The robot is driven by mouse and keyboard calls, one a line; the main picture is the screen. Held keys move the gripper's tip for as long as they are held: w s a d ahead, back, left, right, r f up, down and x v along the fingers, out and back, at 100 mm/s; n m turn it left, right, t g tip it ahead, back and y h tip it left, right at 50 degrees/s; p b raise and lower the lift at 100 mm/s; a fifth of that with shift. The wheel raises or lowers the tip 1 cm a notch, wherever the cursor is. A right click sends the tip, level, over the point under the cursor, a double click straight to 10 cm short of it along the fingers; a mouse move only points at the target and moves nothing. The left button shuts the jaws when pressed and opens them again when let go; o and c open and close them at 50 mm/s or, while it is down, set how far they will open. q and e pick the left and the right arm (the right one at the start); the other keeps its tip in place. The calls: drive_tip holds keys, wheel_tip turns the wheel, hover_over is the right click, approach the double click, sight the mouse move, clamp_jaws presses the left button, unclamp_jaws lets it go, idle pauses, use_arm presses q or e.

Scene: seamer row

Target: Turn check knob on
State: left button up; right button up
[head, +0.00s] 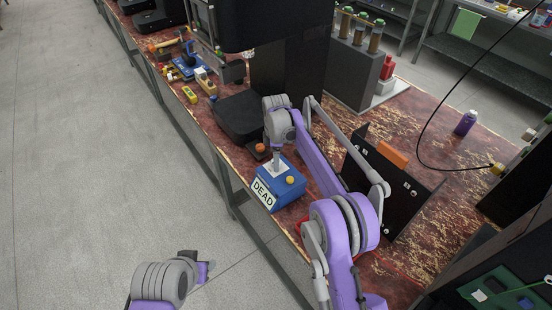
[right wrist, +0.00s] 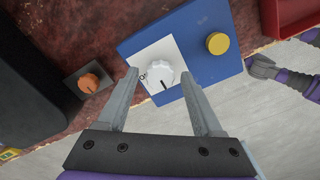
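A blue box (head: 283,190) stands at the bench's front edge, with a "DEAD" label (head: 263,193) on its front face. On its top, in the right wrist view, are a white knob (right wrist: 160,75) with a dark pointer line, on a white label, and a yellow button (right wrist: 217,43). My right gripper (right wrist: 160,77) is open, its fingers on either side of the white knob with visible gaps. In the head view the right gripper (head: 276,165) reaches down over the box and hides the knob. My left gripper (head: 206,270) is off the bench at lower left; its fingers are unclear.
An orange knob (right wrist: 89,83) on a small dark plate sits beside the box, near a black block (head: 238,117). A black panel (head: 385,190) with an orange piece stands to the right. Tools lie farther up the bench. The floor at left is clear.

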clamp_jaws()
drive_tip(key=shift+m, duration=0.3)
drive_tip(key=m, duration=0.3)
drive_tip(key=shift+m, duration=0.3)
drive_tip(key=m, duration=0.4)
drive_tip(key=shift+m+p, duration=0.3)
drive_tip(key=m, duration=0.4)
drive_tip(key=shift+m, duration=2.5)
